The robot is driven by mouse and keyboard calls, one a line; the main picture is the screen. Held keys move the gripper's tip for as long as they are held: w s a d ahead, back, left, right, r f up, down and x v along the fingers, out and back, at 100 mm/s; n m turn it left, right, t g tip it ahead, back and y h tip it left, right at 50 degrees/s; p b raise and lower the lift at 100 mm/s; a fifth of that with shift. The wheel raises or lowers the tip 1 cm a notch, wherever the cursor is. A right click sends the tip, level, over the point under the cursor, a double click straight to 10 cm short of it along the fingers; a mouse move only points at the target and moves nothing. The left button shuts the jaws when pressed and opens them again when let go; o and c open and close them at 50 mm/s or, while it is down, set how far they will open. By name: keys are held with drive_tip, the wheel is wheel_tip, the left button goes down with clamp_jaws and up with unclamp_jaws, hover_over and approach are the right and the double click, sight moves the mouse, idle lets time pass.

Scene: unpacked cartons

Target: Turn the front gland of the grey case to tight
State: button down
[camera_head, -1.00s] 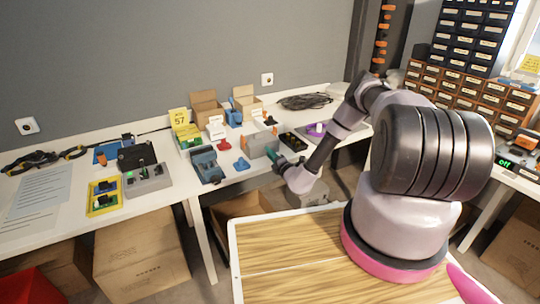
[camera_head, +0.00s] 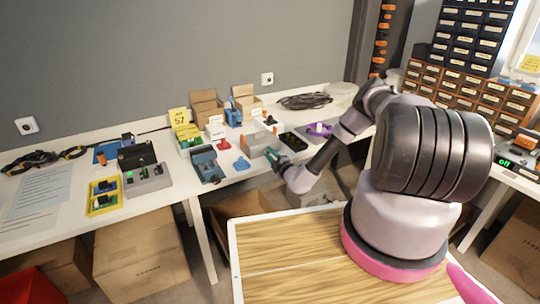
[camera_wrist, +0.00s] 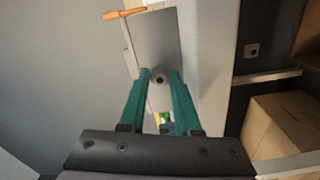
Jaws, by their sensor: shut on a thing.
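The grey case (camera_head: 257,142) stands near the front edge of the white table, partly hidden by my gripper. In the wrist view the grey case (camera_wrist: 153,38) is seen close up, with an orange bar at one end. My gripper (camera_head: 271,155) reaches the front of the case, and in the wrist view my gripper (camera_wrist: 159,74) is shut on the gland. The gland's thread and any tightness mark are not visible.
A blue-grey box (camera_head: 206,164) stands left of the case, with a small red part (camera_head: 223,144) between. A black tray (camera_head: 294,141) is close on the right. Open cartons (camera_head: 206,107) stand behind. A cardboard box (camera_head: 240,207) lies below the table edge.

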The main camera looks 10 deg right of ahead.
drive_tip(key=shift+s+f, duration=0.1)
drive_tip(key=c, duration=0.6)
unclamp_jaws()
